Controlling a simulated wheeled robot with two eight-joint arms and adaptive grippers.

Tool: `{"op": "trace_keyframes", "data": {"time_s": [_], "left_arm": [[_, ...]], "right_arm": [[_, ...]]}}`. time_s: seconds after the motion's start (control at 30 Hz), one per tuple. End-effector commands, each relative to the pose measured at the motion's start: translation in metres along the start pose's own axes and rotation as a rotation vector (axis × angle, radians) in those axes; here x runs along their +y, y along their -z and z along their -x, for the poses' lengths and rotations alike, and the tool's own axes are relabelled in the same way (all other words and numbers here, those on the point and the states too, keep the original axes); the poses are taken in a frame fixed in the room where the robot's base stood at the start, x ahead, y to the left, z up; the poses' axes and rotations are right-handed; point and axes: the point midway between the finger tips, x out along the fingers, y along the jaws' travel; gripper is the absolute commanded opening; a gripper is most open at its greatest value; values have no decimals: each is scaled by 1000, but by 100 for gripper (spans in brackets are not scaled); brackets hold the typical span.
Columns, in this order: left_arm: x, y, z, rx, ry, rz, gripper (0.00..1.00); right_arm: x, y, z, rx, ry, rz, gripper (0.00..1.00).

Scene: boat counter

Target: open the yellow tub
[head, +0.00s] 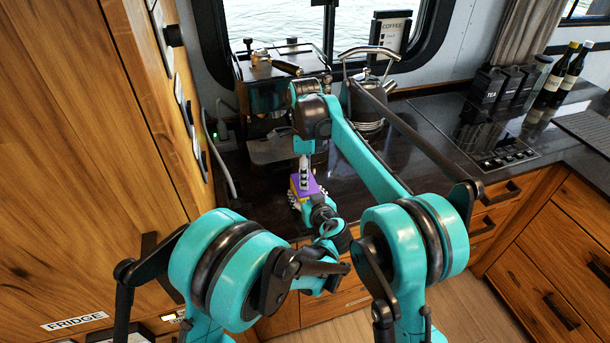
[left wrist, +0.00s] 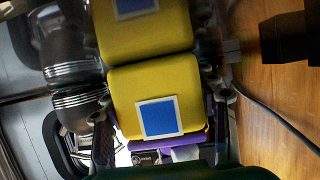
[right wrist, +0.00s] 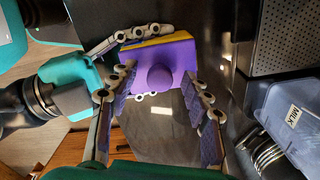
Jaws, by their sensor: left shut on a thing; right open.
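The yellow tub (head: 295,188) with its purple lid (head: 312,185) is on the dark counter in front of the coffee machine. My left gripper (head: 316,203) is shut on the tub. The left wrist view shows the yellow side (left wrist: 185,82) with a blue square close up. In the right wrist view the purple lid (right wrist: 180,55) has a round purple knob (right wrist: 160,78), with a thin yellow strip beside it. My right gripper (right wrist: 160,95) is open, its fingers pointing at the lid. The knob appears between its fingertips; I cannot tell whether they touch.
The coffee machine (head: 265,85) stands behind the tub and a kettle (head: 368,105) behind it to the right. A clear container marked MILK (right wrist: 285,110) is near my right gripper. The wooden fridge wall (head: 100,150) closes the left. The counter right of the tub is clear.

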Motion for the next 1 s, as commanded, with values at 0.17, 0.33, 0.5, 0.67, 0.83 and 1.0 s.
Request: {"op": "trace_keyframes", "data": {"time_s": [0.17,0.33,0.5,0.67,0.83,1.0], "left_arm": [[0,0,0,-1,0,1,6],[0,0,0,-1,0,1,6],[0,0,0,-1,0,1,6],[0,0,0,-1,0,1,6],[0,0,0,0,0,1,6],[0,0,0,-1,0,1,6]], "right_arm": [[0,0,-9,0,0,0,49],[0,0,-9,0,0,0,49],[0,0,-9,0,0,0,22],[0,0,-9,0,0,0,0],[0,0,-8,0,0,0,0],[0,0,-8,0,0,0,0]]}}
